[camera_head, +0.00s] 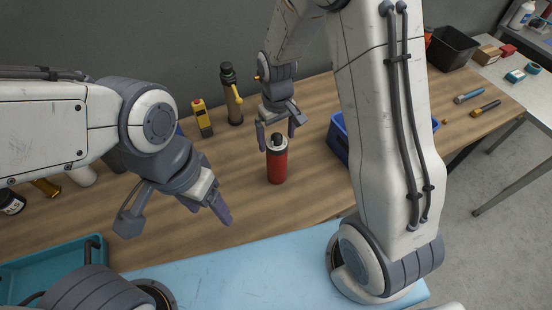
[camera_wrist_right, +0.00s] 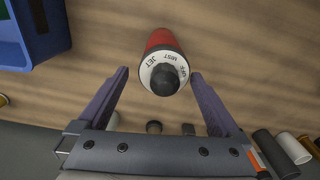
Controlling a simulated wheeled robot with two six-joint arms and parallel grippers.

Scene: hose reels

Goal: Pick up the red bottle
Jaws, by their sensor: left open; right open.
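The red bottle (camera_head: 277,163) stands upright on the wooden table in the head view. It has a white collar and a black tip. In the right wrist view the red bottle (camera_wrist_right: 163,58) shows from above, with lettering on its white collar. My right gripper (camera_head: 278,140) is open just above and behind the bottle's top. In the right wrist view its fingers (camera_wrist_right: 157,75) lie on either side of the bottle's top, which is near their tips. My left gripper (camera_head: 178,222) is open and empty over the table's front edge, left of the bottle.
A blue bin (camera_head: 340,140) stands right of the bottle, partly hidden by my right arm. A dark cylinder with a yellow handle (camera_head: 231,95) and a yellow device (camera_head: 202,118) stand behind. A teal tray (camera_head: 45,268) is at front left. Table around the bottle is clear.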

